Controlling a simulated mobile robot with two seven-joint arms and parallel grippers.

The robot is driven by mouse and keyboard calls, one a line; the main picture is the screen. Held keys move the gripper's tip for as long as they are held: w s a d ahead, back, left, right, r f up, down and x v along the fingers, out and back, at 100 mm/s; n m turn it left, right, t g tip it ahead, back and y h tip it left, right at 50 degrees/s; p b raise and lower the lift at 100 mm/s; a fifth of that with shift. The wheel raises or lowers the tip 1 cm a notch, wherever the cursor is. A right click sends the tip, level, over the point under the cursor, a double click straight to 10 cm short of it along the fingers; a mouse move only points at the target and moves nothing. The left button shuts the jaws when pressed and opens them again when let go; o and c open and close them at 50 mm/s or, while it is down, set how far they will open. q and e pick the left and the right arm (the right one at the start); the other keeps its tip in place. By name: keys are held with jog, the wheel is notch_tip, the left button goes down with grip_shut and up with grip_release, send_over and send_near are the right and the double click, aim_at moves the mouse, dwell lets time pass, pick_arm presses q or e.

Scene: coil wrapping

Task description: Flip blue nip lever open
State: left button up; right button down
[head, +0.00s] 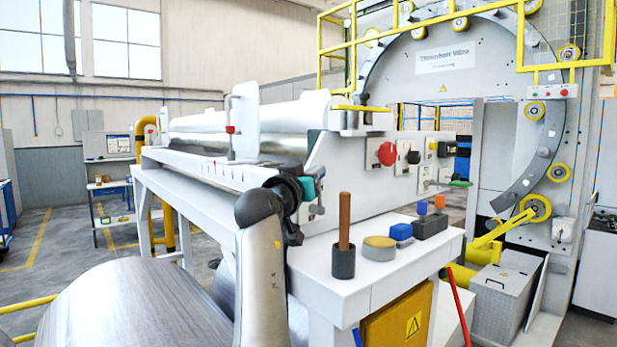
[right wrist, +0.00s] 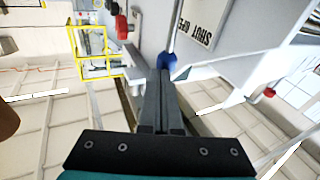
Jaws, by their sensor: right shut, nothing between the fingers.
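The blue knob of the nip lever (right wrist: 166,61) shows in the right wrist view, on a thin metal rod beside a machine panel. My right gripper (right wrist: 159,74) is shut and empty, with its dark fingertips right at the knob; I cannot tell whether they touch it. In the head view my right gripper (head: 308,188), with its teal part, is at the near end of the roller machine (head: 345,160). There its fingers and the blue knob cannot be made out. My left gripper is out of view.
A white shelf (head: 375,279) below holds a brown rod in a dark cup (head: 343,262), a round tin (head: 379,248) and blue and dark blocks. A red button (head: 387,153) is on the end panel. A SHUT OFF label (right wrist: 197,24) is near the knob.

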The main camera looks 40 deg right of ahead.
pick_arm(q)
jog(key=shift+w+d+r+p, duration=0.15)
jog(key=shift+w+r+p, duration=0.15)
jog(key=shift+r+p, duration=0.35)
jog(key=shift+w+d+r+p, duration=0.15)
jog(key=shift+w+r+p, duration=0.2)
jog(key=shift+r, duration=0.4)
pick_arm(e)
jog(key=shift+m+g+y, duration=0.3)
jog(key=shift+g+y, duration=0.2)
jog(key=shift+w+d+r, duration=0.1)
jog(key=shift+w+d, duration=0.05)
jog(key=shift+d, duration=0.65)
jog(key=shift+w+d+r, duration=0.1)
jog(key=shift+d, duration=0.75)
jog(key=shift+w+d+r, duration=0.1)
jog(key=shift+w+d, duration=0.05)
jog(key=shift+d, duration=0.65)
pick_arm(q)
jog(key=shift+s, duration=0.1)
pick_arm(e)
jog(key=shift+d, duration=0.1)
